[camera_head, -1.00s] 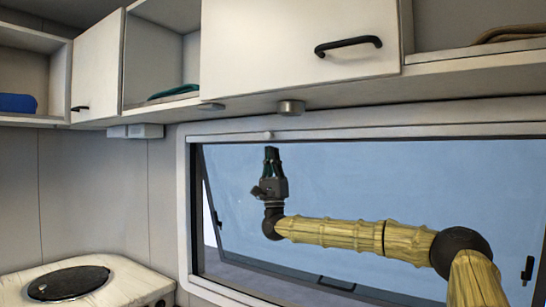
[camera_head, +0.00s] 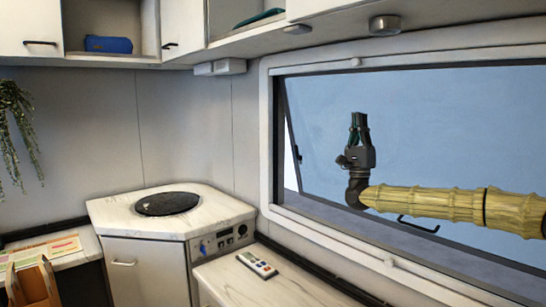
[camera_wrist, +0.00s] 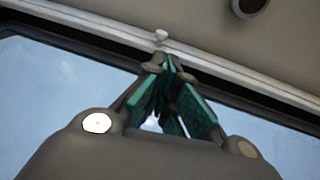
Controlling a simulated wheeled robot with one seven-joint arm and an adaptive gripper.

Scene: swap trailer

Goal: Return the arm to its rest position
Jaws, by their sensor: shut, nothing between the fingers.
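My gripper (camera_head: 359,119) points straight up in the head view, in front of the window, with its fingers together and nothing between them. My arm reaches in from the right edge, roughly level, and bends upward at the wrist. The rest of my arm toward the base lies outside the head view.
The window (camera_head: 440,130) lies behind my arm, with overhead cabinets (camera_head: 245,18) above. A corner counter with a round black hob (camera_head: 168,204) stands at left. A remote (camera_head: 257,264) lies on the lower worktop (camera_head: 225,278). A plant (camera_head: 18,125) hangs far left.

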